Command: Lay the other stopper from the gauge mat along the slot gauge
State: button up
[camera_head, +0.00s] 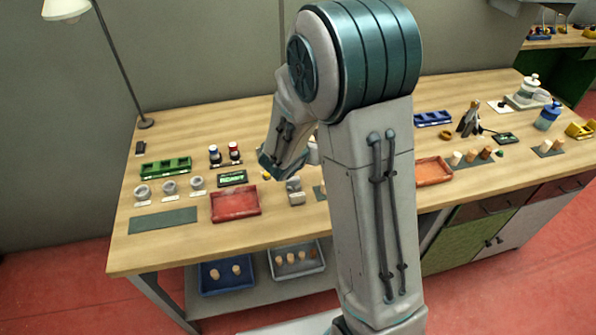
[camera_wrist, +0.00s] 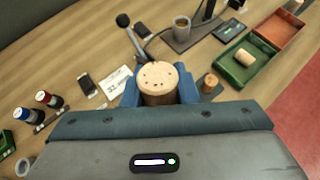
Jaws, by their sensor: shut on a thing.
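My gripper (camera_wrist: 160,88) is shut on a cork stopper (camera_wrist: 158,78), with a blue finger on each side and the speckled round end facing the wrist camera. The held stopper is not visible in the head view. Another stopper (camera_wrist: 209,83) stands on a small dark mat (camera_wrist: 214,94) just right of my gripper in the wrist view. A further stopper (camera_wrist: 244,58) lies on its side in a green tray (camera_wrist: 229,73), apart from my gripper. I cannot tell for certain which piece is the slot gauge. My arm hides the middle of the table in the head view.
An orange tray (camera_wrist: 280,28) adjoins the green one. A grey cup (camera_wrist: 181,27) on a dark base stands beyond my gripper. A red tray (camera_head: 235,203) sits front left.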

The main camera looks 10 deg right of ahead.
jog(key=s+d+f+m+g+y+b, duration=0.1)
jog(key=s+f+m+g+y+b, duration=0.15)
jog(key=f+m+g, duration=0.45)
jog(key=s+f+m+g+y+b, duration=0.1)
jog(key=f+m+g+y, duration=0.2)
jog(key=m, duration=0.8)
jog(key=w+a+f+m+t+b, duration=0.1)
jog(key=w+a+m+t, duration=0.3)
jog(key=m, duration=0.6)
jog(key=shift+w+a+m+t+y+b, duration=0.25)
jog(key=shift+w+m+t+y+b, duration=0.15)
jog(key=shift+w+t+b, duration=0.3)
jog(key=shift+f, duration=0.15)
jog(key=shift+f+b, duration=2.05)
jog(key=shift+f, duration=0.85)
jog(key=shift+s+f, duration=0.1)
